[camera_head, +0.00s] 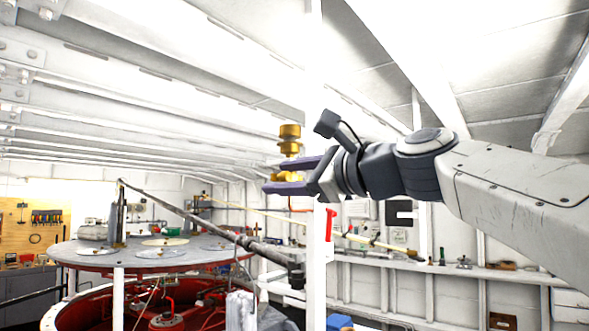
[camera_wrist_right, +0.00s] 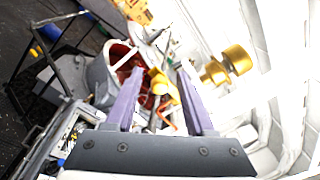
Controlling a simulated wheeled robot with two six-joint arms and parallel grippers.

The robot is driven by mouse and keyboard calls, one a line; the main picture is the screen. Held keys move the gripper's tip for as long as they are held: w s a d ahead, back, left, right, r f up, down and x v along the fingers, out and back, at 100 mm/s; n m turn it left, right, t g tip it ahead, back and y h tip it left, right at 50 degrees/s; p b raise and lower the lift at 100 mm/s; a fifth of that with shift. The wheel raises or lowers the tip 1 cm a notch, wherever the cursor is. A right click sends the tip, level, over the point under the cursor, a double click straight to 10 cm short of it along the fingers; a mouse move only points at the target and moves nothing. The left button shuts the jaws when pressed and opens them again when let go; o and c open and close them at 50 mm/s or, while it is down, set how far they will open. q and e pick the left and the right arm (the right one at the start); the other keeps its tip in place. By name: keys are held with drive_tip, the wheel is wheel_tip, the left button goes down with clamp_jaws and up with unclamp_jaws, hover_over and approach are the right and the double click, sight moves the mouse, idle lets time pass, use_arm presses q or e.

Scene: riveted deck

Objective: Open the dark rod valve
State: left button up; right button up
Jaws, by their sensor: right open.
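A brass valve fitting stands by the white post, with a round cap (camera_head: 290,131) above my right gripper (camera_head: 273,176). Its lower brass part (camera_head: 287,177) shows between the two purple fingers. In the right wrist view, brass (camera_wrist_right: 161,84) also shows between the open fingers (camera_wrist_right: 158,72), and the larger brass cap (camera_wrist_right: 236,61) is off to the right. I cannot tell whether the fingers touch the brass. A long dark rod (camera_head: 190,216) slopes down to the right over the round table; I cannot tell whether it belongs to a valve. My left gripper is not in view.
A white post (camera_head: 316,240) stands beside the gripper. A round grey table (camera_head: 200,251) over a red drum (camera_head: 85,305) is at lower left. A wall shelf (camera_head: 480,271) with small items runs along the right. Ceiling beams hang overhead.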

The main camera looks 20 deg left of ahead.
drive_tip(key=shift+c, duration=0.3)
drive_tip(key=shift+a, duration=0.1)
clamp_jaws()
drive_tip(key=shift+f, duration=0.1)
drive_tip(key=shift+w+f, duration=0.1)
drive_tip(key=shift+f, duration=0.15)
idle(0.8)
